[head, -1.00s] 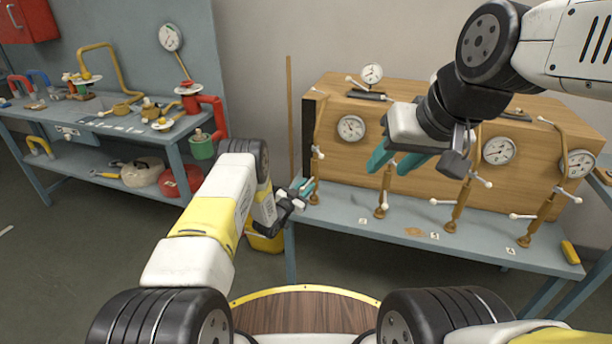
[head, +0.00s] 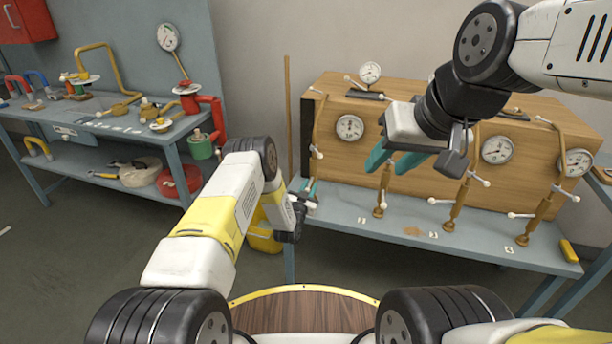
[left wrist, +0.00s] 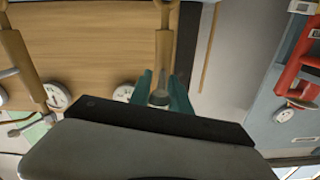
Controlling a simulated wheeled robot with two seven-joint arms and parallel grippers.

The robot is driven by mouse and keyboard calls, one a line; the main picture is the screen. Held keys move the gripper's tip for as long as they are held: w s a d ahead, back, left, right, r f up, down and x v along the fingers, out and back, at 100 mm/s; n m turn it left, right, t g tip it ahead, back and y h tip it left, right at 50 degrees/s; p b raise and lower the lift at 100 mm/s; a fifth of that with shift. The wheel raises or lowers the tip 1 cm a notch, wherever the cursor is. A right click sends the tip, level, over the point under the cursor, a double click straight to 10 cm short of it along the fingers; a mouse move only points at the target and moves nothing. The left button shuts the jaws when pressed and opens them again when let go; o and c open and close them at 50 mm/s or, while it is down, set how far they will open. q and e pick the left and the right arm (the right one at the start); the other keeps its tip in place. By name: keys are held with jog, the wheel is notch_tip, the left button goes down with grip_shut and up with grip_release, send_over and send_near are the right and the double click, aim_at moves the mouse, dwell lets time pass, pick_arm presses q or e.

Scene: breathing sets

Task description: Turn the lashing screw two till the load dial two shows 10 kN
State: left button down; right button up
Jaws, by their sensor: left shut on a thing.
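Several brown lashing screws with white-tipped cross handles stand in front of a wooden box; the leftmost one (head: 316,153) is partly hidden by my left arm. It shows as a brown post in the left wrist view (left wrist: 164,45). My right gripper (head: 387,164) is open and empty, in front of the box. White load dials sit on the box: leftmost (head: 349,127), another (head: 497,150), rightmost (head: 575,163). My right arm may hide one. Their readings are too small.
The grey bench (head: 340,205) carries small number labels and a yellow block (head: 569,251). A round gauge (head: 369,73) stands on the wooden box (head: 430,185). A yellow bucket (head: 263,238) is below my left arm. A workbench with tools (head: 110,125) stands at left.

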pick_arm(q)
jog(key=shift+d, duration=0.1)
jog(key=c, duration=1.2)
grip_release()
jog(key=shift+s, duration=0.15)
jog(key=v, duration=0.7)
jog(key=shift+s, duration=0.3)
jog(key=shift+s, duration=0.1)
